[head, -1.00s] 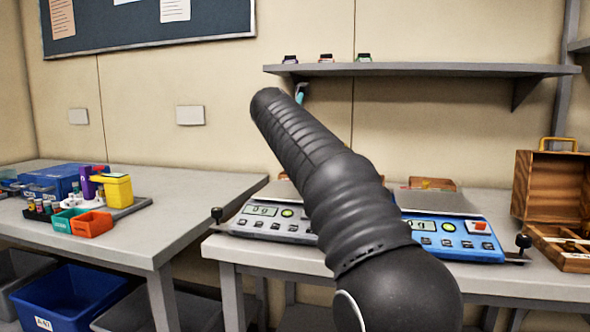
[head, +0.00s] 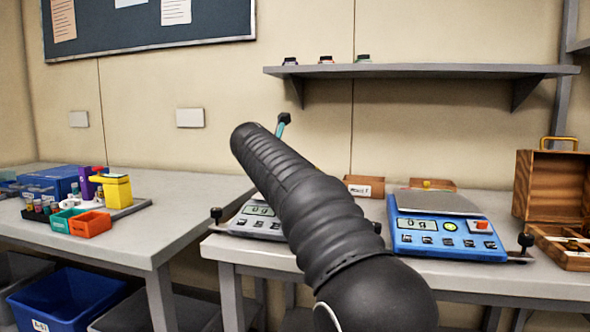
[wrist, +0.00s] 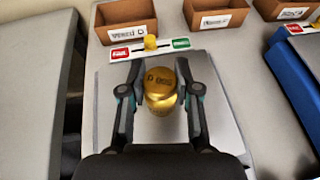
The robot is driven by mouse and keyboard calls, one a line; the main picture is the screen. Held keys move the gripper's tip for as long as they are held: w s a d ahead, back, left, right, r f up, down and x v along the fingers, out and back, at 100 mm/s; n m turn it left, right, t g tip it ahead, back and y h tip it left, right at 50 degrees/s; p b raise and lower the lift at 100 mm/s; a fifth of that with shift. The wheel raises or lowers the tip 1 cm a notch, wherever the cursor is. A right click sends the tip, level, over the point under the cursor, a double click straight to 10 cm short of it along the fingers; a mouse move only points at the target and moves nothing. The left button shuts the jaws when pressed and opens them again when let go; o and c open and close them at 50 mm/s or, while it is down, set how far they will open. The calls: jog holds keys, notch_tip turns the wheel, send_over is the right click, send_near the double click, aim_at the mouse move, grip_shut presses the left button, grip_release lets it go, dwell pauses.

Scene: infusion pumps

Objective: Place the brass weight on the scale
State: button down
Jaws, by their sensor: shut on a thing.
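The brass weight (wrist: 160,88) is a gold cylinder with a knob-like top and dark markings. In the wrist view it is between the two fingers of my gripper (wrist: 160,96), which is shut on it. Below it is the metal pan (wrist: 222,115) of the grey scale. I cannot tell whether the weight touches the pan. In the head view my black arm covers much of the grey scale (head: 250,221), and the weight is hidden. Only a small teal and black part of my gripper (head: 282,125) shows above the arm.
A blue scale (head: 445,235) stands to the right; its edge shows in the wrist view (wrist: 300,85). Labelled brown bins (wrist: 127,22) and a small yellow knob (wrist: 151,43) between red and green labels sit behind the pan. An open wooden case (head: 550,190) is at far right.

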jog(key=shift+f, duration=0.1)
jog(key=c, duration=0.8)
grip_release()
jog(key=shift+s+r, duration=0.1)
jog(key=shift+r, duration=0.1)
jog(key=v, duration=1.1)
jog(key=shift+s+a+r, duration=0.2)
jog(key=shift+s+a, duration=0.05)
